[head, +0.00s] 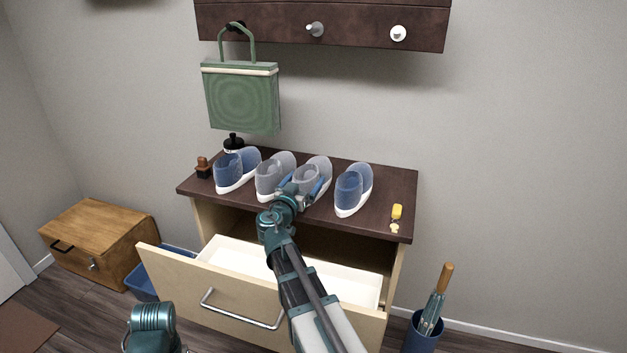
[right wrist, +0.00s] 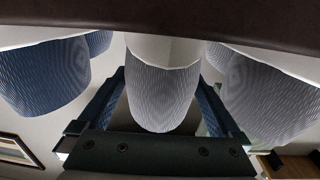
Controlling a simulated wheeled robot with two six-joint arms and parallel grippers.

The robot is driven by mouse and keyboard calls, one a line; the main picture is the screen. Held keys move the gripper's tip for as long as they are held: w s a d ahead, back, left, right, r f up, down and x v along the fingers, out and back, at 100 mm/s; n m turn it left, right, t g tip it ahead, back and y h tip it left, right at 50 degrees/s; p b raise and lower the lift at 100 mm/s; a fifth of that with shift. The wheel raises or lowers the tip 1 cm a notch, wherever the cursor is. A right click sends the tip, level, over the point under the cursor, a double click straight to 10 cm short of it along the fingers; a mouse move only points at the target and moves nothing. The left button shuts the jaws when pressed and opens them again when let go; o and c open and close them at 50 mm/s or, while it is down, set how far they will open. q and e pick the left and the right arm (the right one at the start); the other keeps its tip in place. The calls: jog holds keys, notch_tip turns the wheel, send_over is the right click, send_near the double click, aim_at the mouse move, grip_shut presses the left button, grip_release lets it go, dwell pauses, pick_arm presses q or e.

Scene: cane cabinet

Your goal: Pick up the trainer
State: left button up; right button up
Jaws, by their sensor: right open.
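Two pairs of trainers stand in a row on the dark cabinet top (head: 385,215). A blue trainer (head: 229,173) is at the left, then a grey trainer (head: 271,178), another grey trainer (head: 314,171) and a blue trainer (head: 353,190) at the right. My right gripper (head: 307,188) is open at the second grey trainer and partly covers it. In the upside-down right wrist view, its fingers (right wrist: 160,95) stand either side of that grey trainer's end (right wrist: 160,100), with gaps visible. Part of my left arm shows at the lower left; its gripper is not visible.
A wide drawer (head: 230,262) stands open below the top. A black-capped bottle (head: 233,143), a small brown item (head: 204,168) and a yellow-tagged item (head: 396,212) share the top. A green bag (head: 242,100) hangs above from a dark peg rail (head: 360,20).

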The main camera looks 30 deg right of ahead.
jog(key=shift+x, duration=1.15)
jog(key=c, duration=1.4)
jog(key=shift+r, duration=0.1)
notch_tip(320, 180, up, 10)
jog(key=p, duration=1)
